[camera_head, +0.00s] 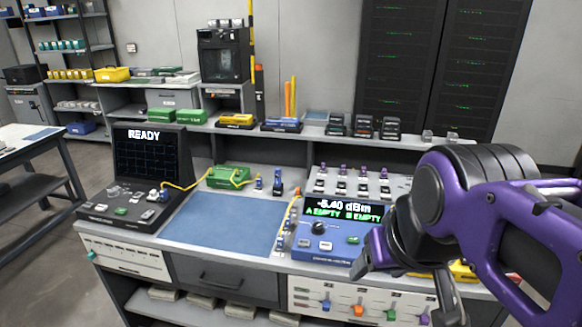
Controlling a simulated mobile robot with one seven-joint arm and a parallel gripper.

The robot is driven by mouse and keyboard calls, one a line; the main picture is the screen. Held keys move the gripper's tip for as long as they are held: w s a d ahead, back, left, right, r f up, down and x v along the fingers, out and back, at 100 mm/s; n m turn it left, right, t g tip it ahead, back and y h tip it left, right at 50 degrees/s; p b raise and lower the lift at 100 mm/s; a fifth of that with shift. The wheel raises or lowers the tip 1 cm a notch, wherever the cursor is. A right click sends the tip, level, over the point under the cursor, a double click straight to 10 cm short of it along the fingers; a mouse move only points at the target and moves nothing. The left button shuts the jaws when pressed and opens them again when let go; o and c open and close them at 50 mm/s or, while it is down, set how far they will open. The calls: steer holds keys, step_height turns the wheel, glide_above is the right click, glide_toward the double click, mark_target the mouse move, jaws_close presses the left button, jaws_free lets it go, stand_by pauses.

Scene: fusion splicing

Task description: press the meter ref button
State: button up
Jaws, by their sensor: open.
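The blue meter (318,253) stands on the bench right of the blue mat. Its screen (343,210) reads "-5.40 dBm" and "A EMPTY B EMPTY". Its face has a black knob (318,228), a light button (304,243) and green buttons, one of them (353,240) near the right side. The labels are too small to read, so I cannot tell which is the ref button. My gripper (408,287) is open and empty, in front of the meter's right side. My purple arm hides what lies at the right of the meter.
A splicer-like console (150,170) reading "READY" stands at the left, with a yellow cable to a green box (228,177). The blue mat (222,225) is clear. A rack of purple-topped parts (350,182) sits behind the meter.

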jaws_close()
stand_by(1.4)
